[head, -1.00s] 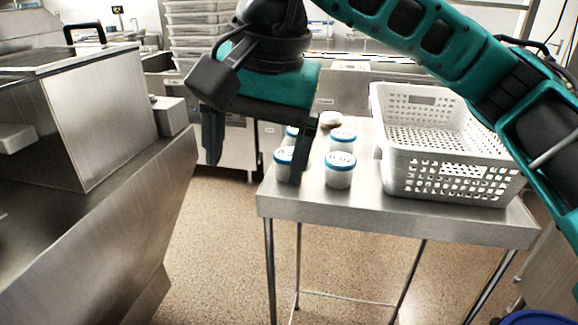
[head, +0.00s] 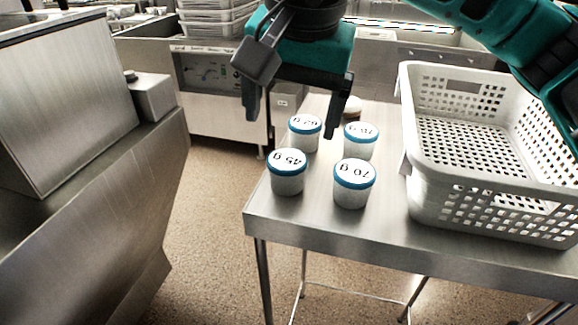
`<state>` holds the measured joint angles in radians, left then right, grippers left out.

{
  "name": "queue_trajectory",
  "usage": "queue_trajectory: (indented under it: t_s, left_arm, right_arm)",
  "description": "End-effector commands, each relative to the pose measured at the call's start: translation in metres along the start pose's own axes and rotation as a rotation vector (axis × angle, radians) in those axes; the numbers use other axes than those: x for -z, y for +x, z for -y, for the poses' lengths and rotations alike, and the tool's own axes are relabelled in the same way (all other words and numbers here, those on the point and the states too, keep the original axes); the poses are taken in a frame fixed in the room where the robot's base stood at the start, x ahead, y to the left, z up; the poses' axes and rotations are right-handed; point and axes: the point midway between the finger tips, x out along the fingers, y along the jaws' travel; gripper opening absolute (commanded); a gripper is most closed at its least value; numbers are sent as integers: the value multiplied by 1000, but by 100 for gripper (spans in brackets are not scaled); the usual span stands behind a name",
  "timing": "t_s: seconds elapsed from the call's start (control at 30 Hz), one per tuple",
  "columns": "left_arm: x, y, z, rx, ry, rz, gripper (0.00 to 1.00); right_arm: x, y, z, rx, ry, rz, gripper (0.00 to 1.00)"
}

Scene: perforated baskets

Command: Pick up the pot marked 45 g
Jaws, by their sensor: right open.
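My right gripper (head: 292,125) is open and empty, fingers pointing down. In the picture it is above and behind the 45 g pot, with the back left pot's lid between its fingertips. My left gripper is out of view.
A white perforated basket (head: 440,190) stands on the table (head: 330,236) to the right of the pots. A small round item (head: 352,104) lies behind them. The table's left and front edges are close to the 45 g pot. A steel counter is at left.

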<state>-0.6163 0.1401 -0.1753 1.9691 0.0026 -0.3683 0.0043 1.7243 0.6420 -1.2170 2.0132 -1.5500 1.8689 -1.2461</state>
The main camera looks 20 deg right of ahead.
Motion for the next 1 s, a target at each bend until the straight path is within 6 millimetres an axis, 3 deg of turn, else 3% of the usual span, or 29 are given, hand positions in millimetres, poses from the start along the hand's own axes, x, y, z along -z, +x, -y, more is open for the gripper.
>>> queue_trajectory:
  t_s: [0.13, 0.43, 0.7, 1.0]
  left_arm:
    - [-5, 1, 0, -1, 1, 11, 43]
    - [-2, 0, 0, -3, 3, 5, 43]
    - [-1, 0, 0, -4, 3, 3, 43]
    - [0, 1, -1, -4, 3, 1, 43]
  right_arm:
    - [0, 29, -1, -3, 1, 2, 89]
    - [-2, 55, -2, -2, -1, 2, 89]
    - [-5, 92, -4, -2, 1, 3, 89]
    - [-5, 97, -4, 0, 0, 1, 89]
